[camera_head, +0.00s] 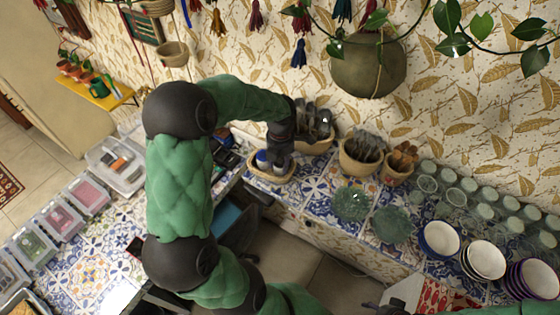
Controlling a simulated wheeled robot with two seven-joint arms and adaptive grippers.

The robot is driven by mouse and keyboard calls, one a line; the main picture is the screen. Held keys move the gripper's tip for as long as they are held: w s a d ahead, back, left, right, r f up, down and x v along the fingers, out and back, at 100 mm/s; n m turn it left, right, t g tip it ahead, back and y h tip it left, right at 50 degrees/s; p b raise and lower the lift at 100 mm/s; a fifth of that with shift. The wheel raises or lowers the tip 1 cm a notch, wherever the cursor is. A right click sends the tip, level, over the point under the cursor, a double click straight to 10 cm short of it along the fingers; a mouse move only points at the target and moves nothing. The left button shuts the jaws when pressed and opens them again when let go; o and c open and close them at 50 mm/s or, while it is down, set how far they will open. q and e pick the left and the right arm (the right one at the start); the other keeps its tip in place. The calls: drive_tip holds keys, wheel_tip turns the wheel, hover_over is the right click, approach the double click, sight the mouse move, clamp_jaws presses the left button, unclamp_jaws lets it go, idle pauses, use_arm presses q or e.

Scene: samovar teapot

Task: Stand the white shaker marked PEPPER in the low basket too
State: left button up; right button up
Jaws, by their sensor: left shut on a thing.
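The low basket (292,178) is a small tan oval on the tiled counter, left of the pots. My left gripper (279,163) points down over it, shut on what looks like the white shaker, mostly hidden by the fingers; no lettering can be read. A small white shaker with a blue top (262,160) stands in the basket, just left of the fingers. Whether the held shaker touches the basket floor cannot be told. A dark part at the bottom edge looks like my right gripper (388,308), cut off by the frame; its fingers cannot be made out.
Behind the basket stands a planter (318,143); to its right are two pots of utensils (362,155). Green glass plates (352,204), several glasses and stacked bowls (484,259) fill the right counter. A hanging planter (368,65) is above. Plastic boxes (60,215) line the left.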

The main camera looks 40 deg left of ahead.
sight(280, 161)
use_arm(q)
drive_tip(key=shift+f, duration=0.15)
drive_tip(key=o, duration=1.2)
drive_tip(key=shift+r, duration=0.2)
drive_tip(key=shift+w+r, duration=0.1)
drive_tip(key=shift+r, duration=0.2)
wheel_tip(280, 161, up, 11)
drive_tip(key=shift+r+b, duration=0.2)
drive_tip(key=shift+b, duration=0.15)
